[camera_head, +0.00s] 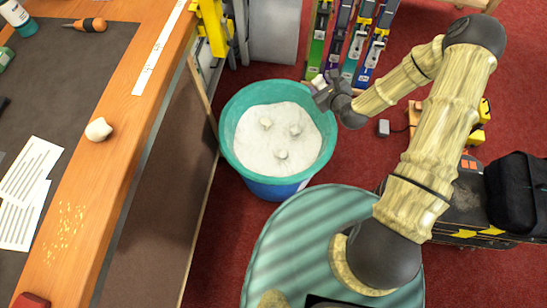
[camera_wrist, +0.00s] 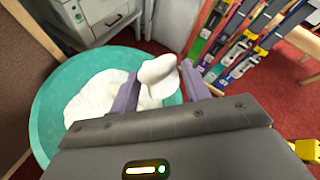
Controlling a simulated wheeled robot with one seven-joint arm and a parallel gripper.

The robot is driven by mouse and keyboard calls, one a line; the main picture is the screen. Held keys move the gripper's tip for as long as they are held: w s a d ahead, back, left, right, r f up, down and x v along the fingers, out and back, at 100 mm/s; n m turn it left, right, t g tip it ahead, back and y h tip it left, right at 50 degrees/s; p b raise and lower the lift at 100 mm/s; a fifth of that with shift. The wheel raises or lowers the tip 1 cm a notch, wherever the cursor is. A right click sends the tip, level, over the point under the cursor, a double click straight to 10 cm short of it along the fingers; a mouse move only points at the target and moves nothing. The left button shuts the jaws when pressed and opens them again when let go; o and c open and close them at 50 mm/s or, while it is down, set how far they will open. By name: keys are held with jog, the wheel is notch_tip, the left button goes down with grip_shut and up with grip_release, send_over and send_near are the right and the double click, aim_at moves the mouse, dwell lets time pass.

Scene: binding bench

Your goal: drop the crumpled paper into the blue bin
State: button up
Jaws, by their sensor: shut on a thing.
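My gripper (camera_wrist: 158,92) is shut on a crumpled white paper (camera_wrist: 157,76). In the head view my gripper (camera_head: 320,92) is at the right back rim of the blue bin, with a bit of the paper (camera_head: 317,81) showing at its tip. The bin (camera_head: 230,150) has a teal rim and a blue lower side, and stands on the floor. It has a white lining with several small white crumpled pieces (camera_head: 266,123) in it. In the wrist view the bin (camera_wrist: 50,95) lies behind and left of the held paper. Another crumpled paper (camera_head: 99,129) lies on the bench edge.
The wooden bench (camera_head: 110,95) runs along the left, with printed sheets (camera_head: 28,172), an orange-handled tool (camera_head: 88,25) and a white ruler (camera_head: 158,48) on it. A grey cabinet (camera_wrist: 95,15) shows in the wrist view.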

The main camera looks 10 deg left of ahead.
jog(key=s+a+f+n+g+y+b, duration=0.1)
jog(key=a+f+n+g+y+b, duration=0.1)
jog(key=a+f+b, duration=0.3)
jog(key=s+a+f+n+g+y+b, duration=0.1)
jog(key=a+f+n+g+y+b, duration=0.2)
jog(key=f+b, duration=0.8)
notch_tip(320, 180, down, 3)
jog(key=a+n+g, duration=0.1)
jog(key=a+n, duration=0.1)
jog(key=shift+s+a+r, duration=0.15)
jog(key=shift+s+a, duration=0.2)
jog(key=shift+a, duration=0.05)
notch_tip(320, 180, down, 6)
jog(key=b, duration=0.7)
jog(key=o, duration=1)
